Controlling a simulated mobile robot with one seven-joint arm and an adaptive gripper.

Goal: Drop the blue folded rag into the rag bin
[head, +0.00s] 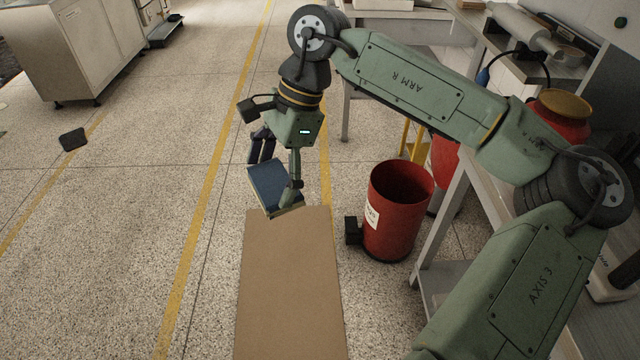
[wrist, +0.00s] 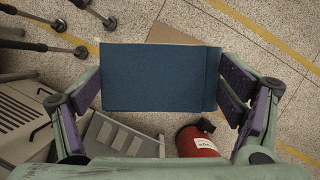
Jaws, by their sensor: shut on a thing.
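The blue folded rag (head: 268,187) is held above the floor, over the far end of a brown sheet. My gripper (head: 279,176) is shut on it, and the rag hangs tilted below the wrist. In the wrist view the rag (wrist: 155,78) spans the space between the two purple-padded fingers. The red rag bin (head: 392,225), with a white label, stands upright on the floor to the right of the rag, open at the top. Its inside is dark. The bin also shows in the wrist view (wrist: 196,143), partly cut off by my gripper body.
The brown sheet (head: 290,290) lies flat on the floor left of the bin. A workbench (head: 455,215) stands close right of the bin, with a red container with a brown lid (head: 560,108) by it. A cabinet (head: 78,50) stands far left. The left floor is mostly clear.

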